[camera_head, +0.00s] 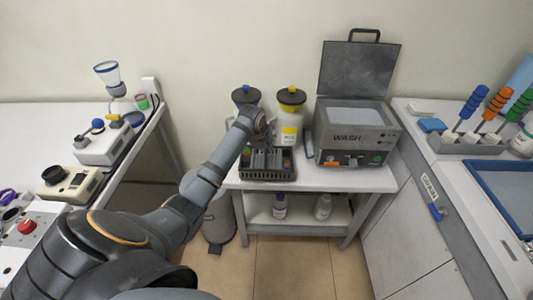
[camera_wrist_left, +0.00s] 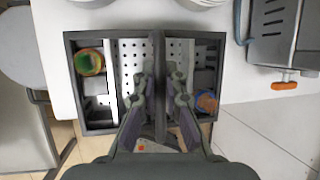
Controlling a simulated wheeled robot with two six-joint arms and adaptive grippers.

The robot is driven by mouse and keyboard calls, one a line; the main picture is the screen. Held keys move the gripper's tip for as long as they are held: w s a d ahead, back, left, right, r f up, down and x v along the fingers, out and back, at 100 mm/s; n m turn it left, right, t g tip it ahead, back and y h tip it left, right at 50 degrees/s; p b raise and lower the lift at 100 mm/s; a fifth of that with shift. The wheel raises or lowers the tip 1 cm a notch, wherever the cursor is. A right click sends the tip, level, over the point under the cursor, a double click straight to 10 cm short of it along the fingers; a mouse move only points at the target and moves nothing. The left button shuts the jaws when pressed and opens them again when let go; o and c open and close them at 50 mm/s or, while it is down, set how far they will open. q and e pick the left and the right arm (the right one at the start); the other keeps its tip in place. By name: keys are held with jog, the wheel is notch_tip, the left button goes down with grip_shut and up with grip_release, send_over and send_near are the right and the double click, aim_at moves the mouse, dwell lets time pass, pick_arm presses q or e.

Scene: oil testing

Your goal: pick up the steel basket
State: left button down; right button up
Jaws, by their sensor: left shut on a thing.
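The steel basket (camera_head: 267,176) is a dark grey, open tray with compartments, on the front of the white cart's top in the head view. In the left wrist view the basket (camera_wrist_left: 76,112) shows perforated plates and a central divider running away from me. My left gripper (camera_wrist_left: 163,82) is shut on that divider, one finger on each side. In the head view the left gripper is mostly hidden behind my wrist, over the basket. I cannot tell whether the basket's underside touches the cart. A green-and-yellow round item (camera_wrist_left: 89,62) and a blue-orange item (camera_wrist_left: 207,102) sit in its side compartments.
A yellow-labelled canister (camera_head: 290,120) and another dark-lidded canister (camera_head: 245,95) stand behind the basket. The grey WASH unit (camera_head: 352,143), lid raised, stands close on the right. Side benches flank the cart; small bottles stand on the lower shelf (camera_head: 300,226).

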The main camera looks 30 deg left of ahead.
pick_arm(q)
jog(key=s+d+r, duration=0.9)
jog(key=s+r, duration=0.1)
jog(key=r, duration=0.1)
jog(key=shift+s, duration=0.3)
jog(key=shift+w+d, duration=0.1)
jog(key=shift+d, duration=0.1)
